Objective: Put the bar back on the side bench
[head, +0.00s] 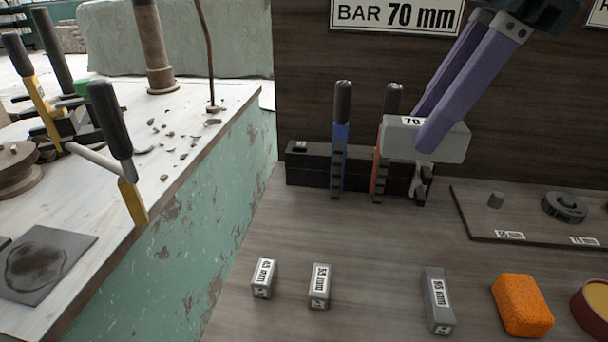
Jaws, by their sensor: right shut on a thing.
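A grey bar (449,144) with a "70" label is held between the purple fingers of my right gripper (430,139). The gripper is shut on the bar. The bar appears raised above the brown wooden bench (240,320) and overlaps the orange tool in the picture; I cannot tell if they touch. Three more grey bars lie on this bench: two shorter ones (264,279) (319,287) at left and a longer one (438,301) at right, with bare wood between. A "BAR 70 mm" sign (395,15) is on the back panel. My left gripper is not in view.
A black rack (310,168) holds a blue tool (339,150) and an orange tool (378,172). An orange sponge-like block (522,305) and a round container (592,305) lie right. A dark board (520,232) carries small parts. A white-topped bench (190,110) with clay scraps stands left.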

